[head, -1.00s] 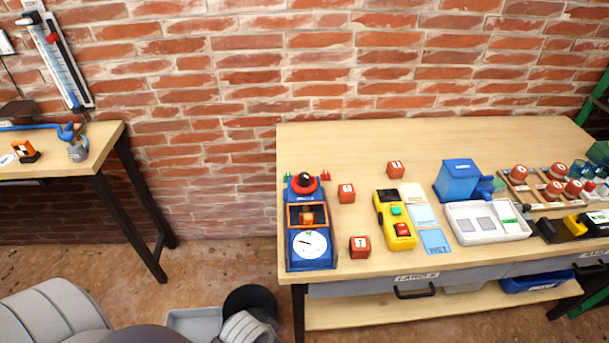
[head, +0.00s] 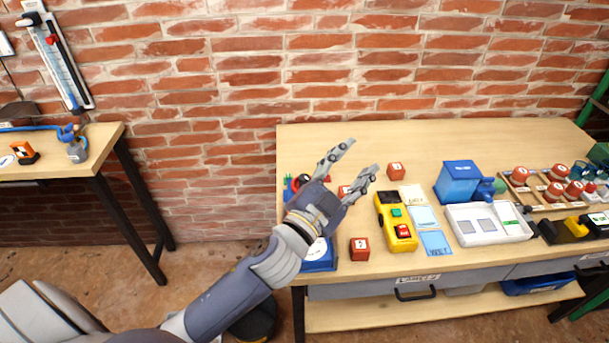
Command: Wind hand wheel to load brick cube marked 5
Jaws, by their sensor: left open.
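The blue load tester (head: 322,265) stands at the left end of the right-hand table. My left arm covers most of it; only its lower blue edge, part of its white dial (head: 317,248) and bits of red near its hand wheel (head: 297,182) show. Red brick cubes lie to its right: one at the back (head: 396,169), one at the front (head: 360,248), and one partly behind my fingers (head: 343,191). Their marks are too small to read surely. My left gripper (head: 362,156) is open and empty, above the tester and the partly hidden cube. My right gripper is out of view.
A yellow control box (head: 399,230) with green and red buttons, blue cards (head: 435,242), a white tray (head: 465,232) and a blue container (head: 458,181) stand to the right. The back left of the tabletop (head: 310,137) is clear. Another table (head: 100,145) stands at far left.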

